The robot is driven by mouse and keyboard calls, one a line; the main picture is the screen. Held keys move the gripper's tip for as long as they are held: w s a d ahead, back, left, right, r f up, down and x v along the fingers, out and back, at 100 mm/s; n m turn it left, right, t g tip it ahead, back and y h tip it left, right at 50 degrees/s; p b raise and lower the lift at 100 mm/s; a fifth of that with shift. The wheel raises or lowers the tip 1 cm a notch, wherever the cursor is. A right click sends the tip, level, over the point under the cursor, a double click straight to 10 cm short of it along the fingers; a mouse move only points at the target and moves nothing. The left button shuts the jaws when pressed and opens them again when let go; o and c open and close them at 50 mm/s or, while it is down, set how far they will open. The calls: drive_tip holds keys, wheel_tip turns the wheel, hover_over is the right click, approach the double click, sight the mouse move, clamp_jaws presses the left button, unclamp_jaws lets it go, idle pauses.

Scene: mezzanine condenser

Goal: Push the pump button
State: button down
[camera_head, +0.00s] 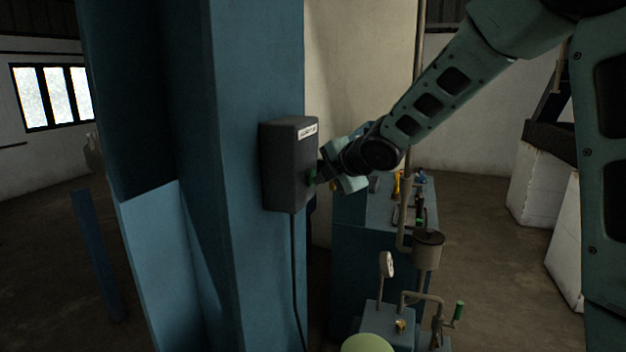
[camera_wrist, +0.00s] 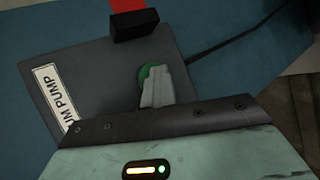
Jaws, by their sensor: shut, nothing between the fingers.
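The pump button is a round green button (camera_head: 311,177) on the front of a dark grey control box (camera_head: 278,165). The box is fixed to a blue column and has a white label at its top. In the wrist view the label on the box (camera_wrist: 95,95) partly reads "UM PUMP". My gripper (camera_head: 323,173) is shut and empty, its fingertips right at the button. In the wrist view the fingers (camera_wrist: 155,85) overlap the green button (camera_wrist: 145,76) and hide much of it. I cannot tell whether the button is pressed in.
The blue column (camera_head: 235,80) stands left of my arm, and a cable (camera_head: 296,270) hangs from the box. A blue bench (camera_head: 375,240) with small items stands behind, and pipework with a gauge (camera_head: 387,264) is below. A small black block (camera_wrist: 134,26) with a red part shows in the wrist view.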

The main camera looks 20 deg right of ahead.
drive_tip(key=shift+s, duration=0.15)
idle(0.7)
drive_tip(key=s+d+p, duration=0.3)
drive_tip(key=s+d, duration=0.1)
drive_tip(key=shift+s+d, duration=0.15)
drive_tip(key=shift+d, duration=0.05)
idle(0.6)
drive_tip(key=s+a+f+m+g+b, duration=0.7)
drive_tip(key=s+a+f, duration=0.65)
drive_tip(key=a, duration=0.35)
drive_tip(key=s+a+f+m+g+b, duration=0.2)
drive_tip(key=s+a+f+m, duration=0.1)
drive_tip(key=s, duration=0.7)
drive_tip(key=s+a+f+m+g+h+b, duration=0.1)
drive_tip(key=s+a+f+m+g+b, duration=0.1)
drive_tip(key=s, duration=0.8)
drive_tip(key=shift+s+a+f+m, duration=0.15)
drive_tip(key=shift+a+f+m, duration=0.3)
drive_tip(key=shift+m, duration=0.35)
